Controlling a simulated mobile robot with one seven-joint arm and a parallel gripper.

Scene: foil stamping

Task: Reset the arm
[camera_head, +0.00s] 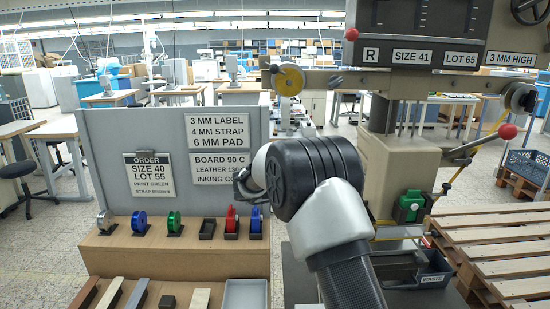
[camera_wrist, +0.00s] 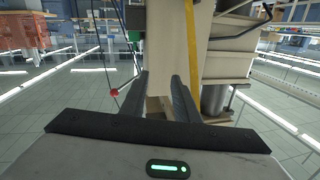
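My arm rises from the bottom middle of the head view and bends toward the left at its black joint. My gripper is mostly hidden behind that joint in the head view; only a small dark part shows at its left, in front of the grey board. In the wrist view my gripper (camera_wrist: 160,76) shows two dark fingers with a gap between them. Nothing is seen held between them. Beyond the fingers stands the pale body of the stamping machine (camera_wrist: 165,40), which is also right of my arm in the head view (camera_head: 388,165).
A grey board (camera_head: 105,150) with an order sign (camera_head: 153,175) stands behind a wooden shelf (camera_head: 110,250) holding foil rolls (camera_head: 139,222). A waste bin (camera_head: 432,268) sits right of my arm, beside a wooden pallet (camera_head: 500,250). A red knob (camera_head: 508,131) sticks out at the right.

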